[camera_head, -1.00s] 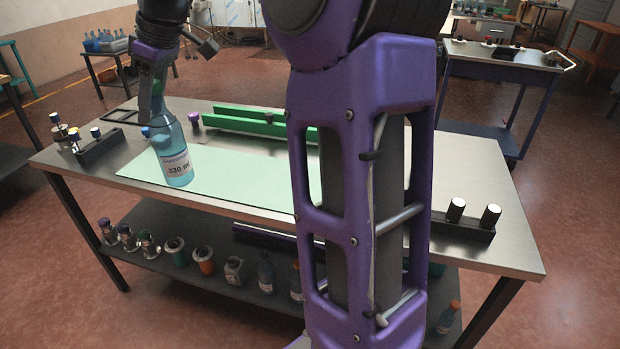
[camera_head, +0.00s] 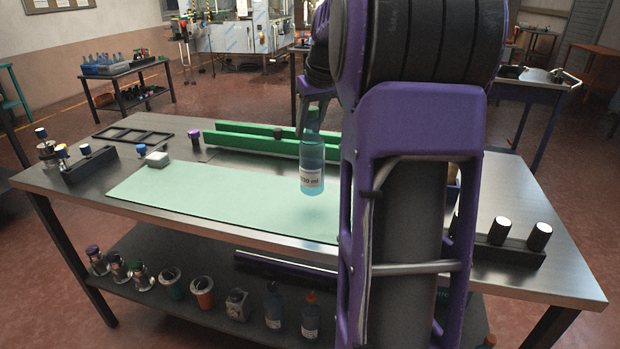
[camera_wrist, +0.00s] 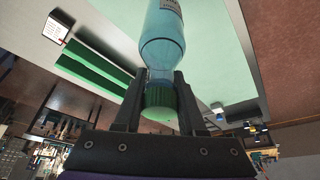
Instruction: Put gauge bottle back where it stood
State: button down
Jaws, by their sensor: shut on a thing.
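The gauge bottle (camera_head: 312,170) is pale blue and clear, with a white label ending in "30 ml" and a green cap. It hangs upright in front of the green rails, over the right part of the pale green mat (camera_head: 220,195). My gripper (camera_head: 313,98) is shut on its capped top. In the wrist view the fingers (camera_wrist: 160,95) close around the neck and green cap (camera_wrist: 160,103), and the bottle body (camera_wrist: 163,40) extends away from them. My arm hides the mat's right end and part of the bench. I cannot tell the gap under the bottle.
Green rails (camera_head: 255,143) run along the bench's back. A holder with white-topped cylinders (camera_head: 510,248) is at right. Several bottles and cups line the lower shelf (camera_head: 180,312).

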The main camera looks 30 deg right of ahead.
aim_at(309, 149)
jog(key=shift+f+b, duration=0.55)
jog(key=shift+f, duration=2.8)
jog(key=shift+c, duration=2.4)
grip_release()
jog(key=shift+r, duration=0.3)
jog(key=p+v, duration=0.2)
jog(key=v, duration=0.9)
jog(key=shift+s+r, duration=0.15)
jog(key=shift+r, duration=0.2)
